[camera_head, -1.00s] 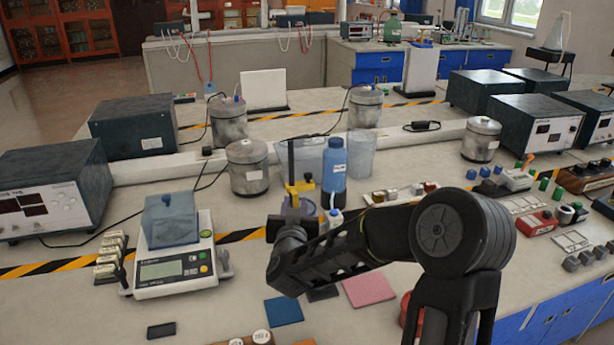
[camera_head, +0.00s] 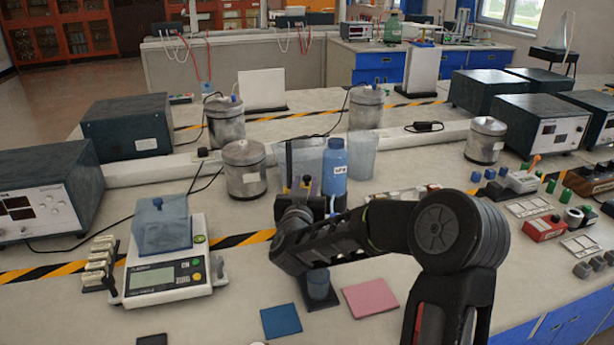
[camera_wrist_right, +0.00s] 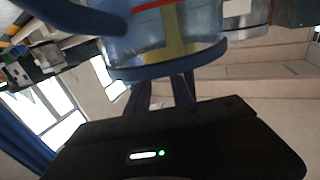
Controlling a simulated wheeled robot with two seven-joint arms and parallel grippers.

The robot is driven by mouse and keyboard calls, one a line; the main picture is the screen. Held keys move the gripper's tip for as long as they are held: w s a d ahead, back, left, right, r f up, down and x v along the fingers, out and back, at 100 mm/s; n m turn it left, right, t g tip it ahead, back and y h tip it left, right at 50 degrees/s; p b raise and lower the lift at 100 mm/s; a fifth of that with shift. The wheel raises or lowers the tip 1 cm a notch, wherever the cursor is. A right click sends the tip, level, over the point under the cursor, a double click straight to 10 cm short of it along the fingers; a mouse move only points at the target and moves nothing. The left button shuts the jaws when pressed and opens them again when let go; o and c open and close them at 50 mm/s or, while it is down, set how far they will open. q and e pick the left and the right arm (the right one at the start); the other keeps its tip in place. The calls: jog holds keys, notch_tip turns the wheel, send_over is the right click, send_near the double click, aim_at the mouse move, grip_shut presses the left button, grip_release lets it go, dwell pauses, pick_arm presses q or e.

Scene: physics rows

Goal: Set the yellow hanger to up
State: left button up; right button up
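The yellow hanger is not clearly visible in the head view now; my right arm and gripper cover the spot where yellow parts showed before. My right gripper (camera_head: 307,187) is in front of a clear beaker and beside a blue bottle (camera_head: 335,167). In the right wrist view, my two dark fingers (camera_wrist_right: 163,92) run up with a narrow gap between them, and their tips are hidden behind a clear blue-rimmed vessel (camera_wrist_right: 205,55). A yellow strip (camera_wrist_right: 172,42) shows through that vessel. I cannot tell whether the fingers touch it. My left gripper is not in view.
A balance (camera_head: 166,278) stands left. Metal canisters (camera_head: 244,169) stand behind. Switches and small boxes crowd the right side.

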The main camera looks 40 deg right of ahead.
aim_at(306, 179)
jog(key=x, duration=0.4)
grip_shut()
dwell(1.4)
